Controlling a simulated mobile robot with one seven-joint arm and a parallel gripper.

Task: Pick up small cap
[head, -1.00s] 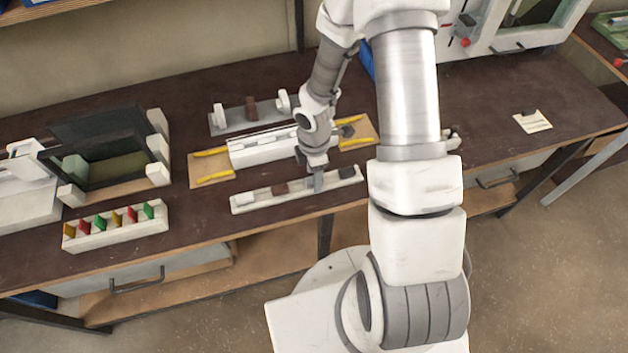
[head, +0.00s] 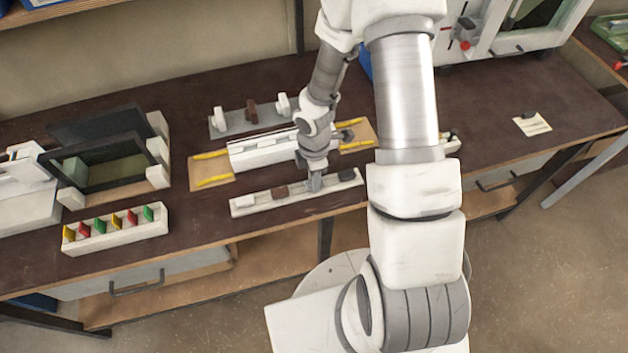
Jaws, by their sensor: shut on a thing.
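A long white holder strip (head: 262,206) lies near the front edge of the bench. It bears a white block (head: 244,201) at its left, a brown block (head: 280,191) and a dark grey block (head: 346,174) at its right. My gripper (head: 315,185) points down at the strip between the brown and dark grey blocks. It is shut on the small cap, which its fingers hide almost wholly. The cap is low, at the strip; I cannot tell whether it still touches it.
Behind the strip, a white profile clamp (head: 262,152) sits on a tan board with yellow strips (head: 213,181). A grey rail (head: 234,125) with white and brown pieces is further back. A rack of coloured tabs (head: 115,229) and a dark frame (head: 105,165) stand left. Bench at right is mostly clear.

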